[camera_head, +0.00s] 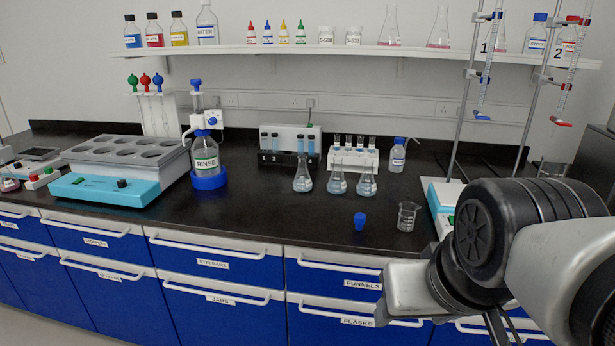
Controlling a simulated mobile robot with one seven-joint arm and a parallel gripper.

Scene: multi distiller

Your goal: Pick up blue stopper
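The blue stopper (360,221) stands small and alone on the black worktop near its front edge, just left of a small glass beaker (407,216). Nothing touches it. My arm comes in from the right and covers the lower right of the view. Thin dark parts at the bottom, under the arm, look like part of my gripper (498,328). They are below and to the right of the stopper and well apart from it. Most of the gripper is hidden or cut off by the frame edge, so its opening does not show.
Burette stands (466,90) rise at right. A bottle shelf (350,50) runs above. The worktop left of the stopper is clear.

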